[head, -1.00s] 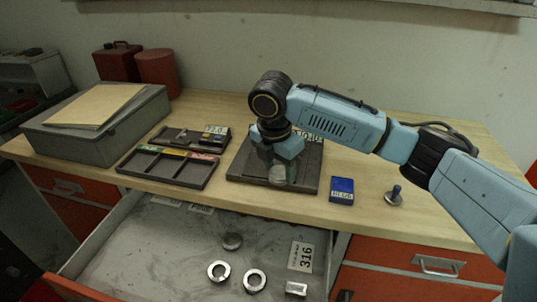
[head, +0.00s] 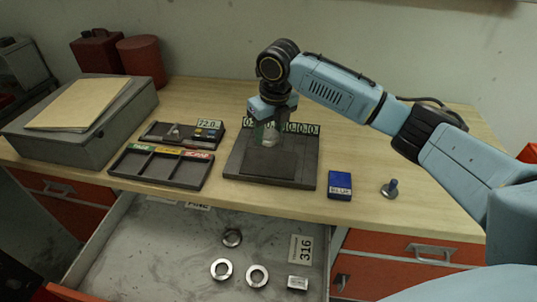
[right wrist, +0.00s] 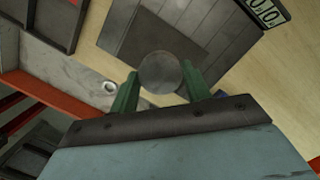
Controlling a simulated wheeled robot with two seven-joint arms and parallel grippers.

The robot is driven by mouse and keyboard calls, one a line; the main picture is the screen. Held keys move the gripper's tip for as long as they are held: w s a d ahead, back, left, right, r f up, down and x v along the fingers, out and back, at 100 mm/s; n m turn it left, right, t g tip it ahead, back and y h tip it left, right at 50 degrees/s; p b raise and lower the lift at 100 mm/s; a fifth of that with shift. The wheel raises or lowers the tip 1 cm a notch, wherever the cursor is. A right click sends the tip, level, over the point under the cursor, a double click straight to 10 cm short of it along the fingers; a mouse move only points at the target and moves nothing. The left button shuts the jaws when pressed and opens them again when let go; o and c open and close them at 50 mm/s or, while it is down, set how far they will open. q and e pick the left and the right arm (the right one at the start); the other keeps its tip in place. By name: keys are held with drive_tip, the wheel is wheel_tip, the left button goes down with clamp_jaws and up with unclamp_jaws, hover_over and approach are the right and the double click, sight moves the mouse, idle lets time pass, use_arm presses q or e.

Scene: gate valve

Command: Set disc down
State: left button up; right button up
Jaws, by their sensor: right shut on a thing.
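My right gripper (head: 266,128) is shut on a round grey disc (head: 270,135), which it holds over the back part of the dark grey plate (head: 304,176) on the bench. In the right wrist view the disc (right wrist: 160,73) sits between the two green fingers of the right gripper (right wrist: 160,88). The plate (right wrist: 215,35) lies beyond the disc there. I cannot tell whether the disc touches the plate. A row of digits shows behind the gripper at the plate's back edge, partly covered. My left gripper is not in view.
An open drawer (head: 150,245) below holds several metal rings and a tag reading 316 (head: 301,249). A compartment tray (head: 160,168), a blue block (head: 340,185) and a small knobbed piece (head: 390,188) stand on the bench. A grey case (head: 80,120) is at left.

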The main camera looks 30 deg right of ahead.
sight(269, 162)
wheel_tip(269, 162, down, 8)
drive_tip(key=shift+r, duration=0.15)
idle(0.4)
drive_tip(key=o, duration=1.2)
drive_tip(key=r, duration=0.4)
drive_tip(key=s+r, duration=0.1)
drive_tip(key=r, duration=0.3)
drive_tip(key=s+r, duration=0.1)
drive_tip(key=r, duration=0.3)
drive_tip(key=shift+d, duration=0.2)
drive_tip(key=shift+f, duration=0.1)
